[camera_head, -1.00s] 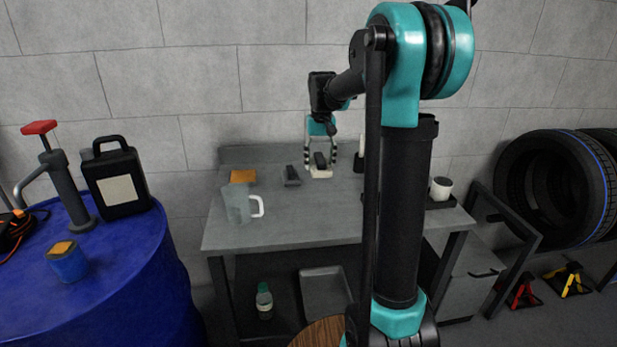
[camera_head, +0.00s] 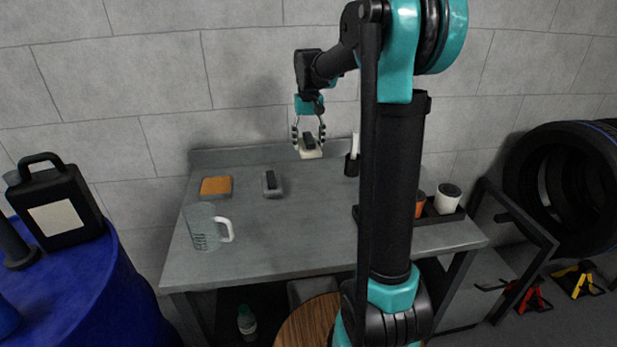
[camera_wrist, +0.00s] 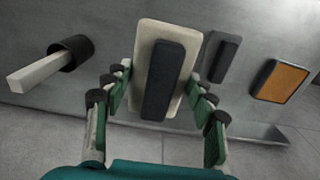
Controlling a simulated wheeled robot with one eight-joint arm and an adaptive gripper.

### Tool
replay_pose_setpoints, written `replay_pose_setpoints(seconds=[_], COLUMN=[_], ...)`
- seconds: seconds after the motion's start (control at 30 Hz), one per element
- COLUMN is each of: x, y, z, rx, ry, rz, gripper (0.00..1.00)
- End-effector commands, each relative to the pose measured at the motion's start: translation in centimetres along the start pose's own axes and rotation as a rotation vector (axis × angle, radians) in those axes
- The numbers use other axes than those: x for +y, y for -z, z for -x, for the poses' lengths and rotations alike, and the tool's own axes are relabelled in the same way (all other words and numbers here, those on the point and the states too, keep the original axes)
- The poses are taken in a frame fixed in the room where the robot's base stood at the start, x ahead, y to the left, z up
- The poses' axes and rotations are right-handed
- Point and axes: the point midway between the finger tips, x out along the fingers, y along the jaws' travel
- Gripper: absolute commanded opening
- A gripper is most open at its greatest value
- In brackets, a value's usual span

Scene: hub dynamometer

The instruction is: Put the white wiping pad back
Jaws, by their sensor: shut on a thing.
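My gripper (camera_head: 309,138) is shut on the white wiping pad (camera_head: 311,154), a pale rectangular block with a dark grip bar on top. The pad also shows in the wrist view (camera_wrist: 147,46), between the two fingers of my gripper (camera_wrist: 156,104). In the head view the pad appears above the back of the grey bench (camera_head: 262,238); its exact height cannot be told. A grey pad with a dark bar (camera_head: 271,184) lies on the bench to the left of it, and an orange pad (camera_head: 216,186) lies further left.
A clear jug with a white handle (camera_head: 203,228) stands at the bench's front left. A black holder with a white stick (camera_head: 352,165) stands right of the pad. A white cup (camera_head: 447,198) sits in a dark tray at the right. The bench's front middle is clear.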

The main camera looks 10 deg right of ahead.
Motion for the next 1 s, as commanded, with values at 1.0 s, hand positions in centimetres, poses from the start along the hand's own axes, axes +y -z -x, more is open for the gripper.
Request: replay_pose_setpoints(seconds=[1.0], x=[0.0], y=[0.0], z=[-13.7], rx=[0.000], ry=[0.000], rz=[0.000], gripper=[0.25])
